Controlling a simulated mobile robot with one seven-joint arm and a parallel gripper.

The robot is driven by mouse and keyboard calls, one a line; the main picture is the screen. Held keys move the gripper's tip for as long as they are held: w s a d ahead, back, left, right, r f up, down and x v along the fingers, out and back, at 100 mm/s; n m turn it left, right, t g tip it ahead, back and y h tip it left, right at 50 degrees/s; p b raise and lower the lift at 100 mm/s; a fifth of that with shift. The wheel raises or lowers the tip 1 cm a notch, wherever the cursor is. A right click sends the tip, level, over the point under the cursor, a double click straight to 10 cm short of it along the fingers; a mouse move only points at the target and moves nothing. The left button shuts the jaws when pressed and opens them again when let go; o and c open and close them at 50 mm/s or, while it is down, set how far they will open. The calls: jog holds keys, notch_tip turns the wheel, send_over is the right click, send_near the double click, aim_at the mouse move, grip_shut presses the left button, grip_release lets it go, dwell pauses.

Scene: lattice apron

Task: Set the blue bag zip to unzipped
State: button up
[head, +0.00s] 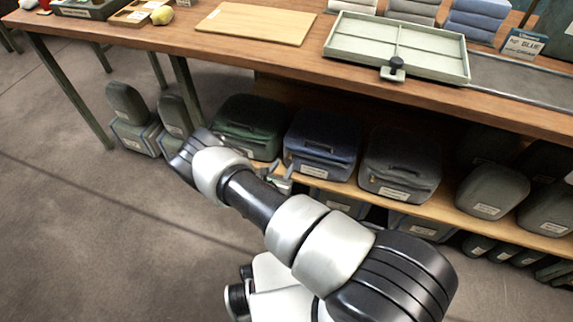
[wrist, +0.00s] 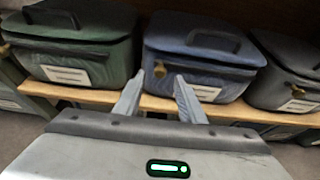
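The blue bag (head: 322,143) stands on the wooden shelf under the table, between a green bag and a dark grey bag. In the wrist view the blue bag (wrist: 208,52) has a handle on its lid, a white label on its front and a brass zip pull (wrist: 159,69) at the left end of its front seam. The lid lies down; I cannot tell whether the zip is open. My gripper (wrist: 157,82) is open and empty in front of the bag's lower left front. Its fingertips lie just below the pull in the picture; contact is unclear. The head view shows my gripper (head: 279,171) partly hidden.
The green bag (wrist: 70,45) is left and the dark grey bag (wrist: 285,75) right, both close by. The shelf edge (wrist: 95,96) runs below the bags. The tabletop (head: 300,55) overhangs the shelf. Floor to the left (head: 60,220) is clear.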

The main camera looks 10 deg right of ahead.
aim_at(288, 160)
jog(key=shift+b+x, duration=0.4)
jog(key=shift+x, duration=1.6)
grip_shut()
